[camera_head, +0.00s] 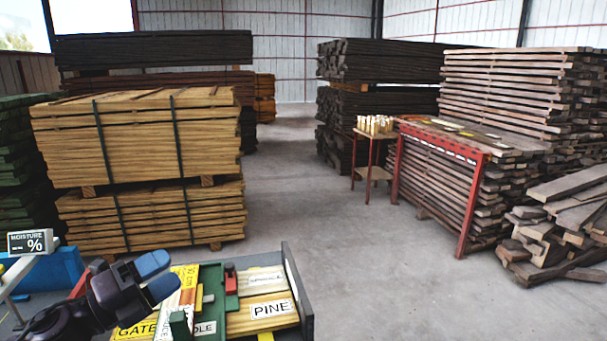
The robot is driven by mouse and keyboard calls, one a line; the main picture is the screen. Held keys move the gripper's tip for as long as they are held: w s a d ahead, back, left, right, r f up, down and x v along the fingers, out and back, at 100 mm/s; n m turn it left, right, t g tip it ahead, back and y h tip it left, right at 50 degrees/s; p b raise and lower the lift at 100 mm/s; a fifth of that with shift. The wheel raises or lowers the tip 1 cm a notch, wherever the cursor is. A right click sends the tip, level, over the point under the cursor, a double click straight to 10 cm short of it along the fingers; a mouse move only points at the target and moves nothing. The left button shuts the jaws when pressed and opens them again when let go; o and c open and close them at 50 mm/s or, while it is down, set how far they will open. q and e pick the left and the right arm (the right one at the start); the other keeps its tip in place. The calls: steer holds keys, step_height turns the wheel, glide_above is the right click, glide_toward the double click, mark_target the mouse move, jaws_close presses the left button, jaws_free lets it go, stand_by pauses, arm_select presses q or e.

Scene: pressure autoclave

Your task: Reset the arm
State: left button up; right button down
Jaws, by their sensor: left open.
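My left arm comes in from the lower left, and my left gripper (158,275) shows with its two blue-tipped fingers apart. It is open, with nothing seen between the fingers. It is over the left part of a grey-walled tray (297,285). My right gripper does not show in this view.
The tray holds labelled boards, one marked PINE (271,309), and a green piece (212,285). A moisture display (31,242) stands at the left. Strapped timber (140,140) is behind the tray. A red-framed table (470,200) and loose planks (565,225) stand right. The middle floor is clear.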

arm_select(q)
steer(key=s+a+f+n+t+y, duration=0.1)
steer(key=a+f+n+t+y, duration=0.15)
steer(key=f+n+y, duration=0.5)
steer(key=s+a+f+n+t+y, duration=0.1)
steer(key=a+f+n+y, duration=0.25)
steer(key=f+n, duration=0.7)
steer(key=s+f+n+g+y, duration=0.1)
steer(key=s+f+n, duration=0.1)
steer(key=f+n, duration=0.1)
steer(key=s+f+n+g+y, duration=0.1)
steer(key=s+f+n, duration=0.2)
steer(key=f, duration=0.1)
steer(key=s+f+n+g+y, duration=0.1)
steer(key=s+f+n, duration=0.1)
steer(key=s+f, duration=0.1)
steer(key=shift+s+d+f+n, duration=0.1)
steer(key=shift+d+f+n, duration=0.1)
steer(key=shift+d+n, duration=0.2)
steer(key=s+d+f+n+g+y, duration=0.1)
steer(key=s+f+n+g, duration=0.1)
steer(key=s+f, duration=0.4)
steer(key=s, duration=0.3)
steer(key=shift+s+d+f+n, duration=0.15)
steer(key=shift+s+f+n, duration=0.1)
steer(key=shift+n, duration=0.15)
